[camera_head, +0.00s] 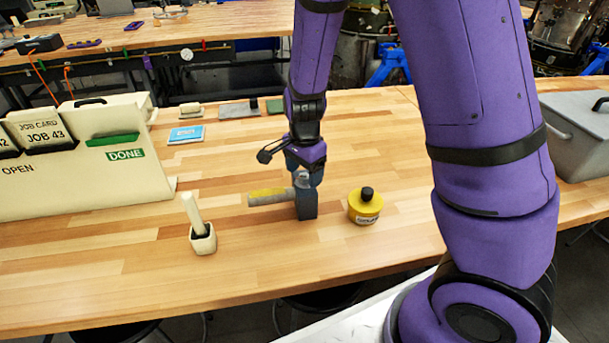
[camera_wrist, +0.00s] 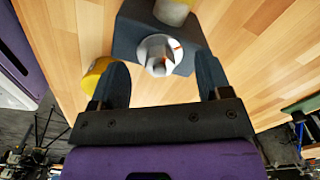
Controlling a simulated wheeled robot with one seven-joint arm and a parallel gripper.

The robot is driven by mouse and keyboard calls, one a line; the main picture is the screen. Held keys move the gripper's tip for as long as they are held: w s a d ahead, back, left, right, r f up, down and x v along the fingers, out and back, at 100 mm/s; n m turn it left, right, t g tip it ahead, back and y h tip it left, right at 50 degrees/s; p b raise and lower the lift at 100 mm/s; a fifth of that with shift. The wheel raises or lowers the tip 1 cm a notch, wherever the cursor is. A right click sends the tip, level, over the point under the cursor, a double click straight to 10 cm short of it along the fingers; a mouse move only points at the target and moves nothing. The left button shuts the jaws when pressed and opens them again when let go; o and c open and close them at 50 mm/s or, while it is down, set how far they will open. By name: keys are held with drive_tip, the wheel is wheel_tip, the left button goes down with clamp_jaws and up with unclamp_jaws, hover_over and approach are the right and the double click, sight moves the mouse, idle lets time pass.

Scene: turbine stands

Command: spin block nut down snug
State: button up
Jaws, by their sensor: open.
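A dark blue-grey block (camera_head: 307,208) stands on the wooden bench, with a grey rod (camera_head: 272,199) with a yellow part sticking out to its left. In the wrist view the block (camera_wrist: 133,38) lies just beyond my fingers, and a shiny silver round nut (camera_wrist: 158,55) sits on its near face. The rod (camera_wrist: 172,12) shows behind it. My gripper (camera_head: 304,174) is directly over the block, pointing down. In the wrist view my gripper (camera_wrist: 162,70) is open, one finger on each side of the nut and apart from it. The nut's thread is hidden.
A yellow pot (camera_head: 365,208) with a black cap stands close to the right of the block. A white cup (camera_head: 202,240) with a brush-like handle stands to the left. A job card rack (camera_head: 80,180) is at far left, and a grey case (camera_head: 585,140) at far right.

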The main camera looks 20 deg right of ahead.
sight(304, 175)
drive_tip(key=shift+r, duration=1.85)
drive_tip(key=c, duration=0.3)
drive_tip(key=n, duration=0.2)
drive_tip(key=r+n, duration=0.1)
drive_tip(key=n, duration=0.2)
drive_tip(key=shift+r+n, duration=0.25)
drive_tip(key=shift+n, duration=0.05)
drive_tip(key=n, duration=0.2)
drive_tip(key=r+n, duration=0.1)
drive_tip(key=n, duration=0.2)
drive_tip(key=shift+r+n, duration=0.2)
drive_tip(key=shift+n, duration=0.1)
drive_tip(key=shift+f, duration=4)
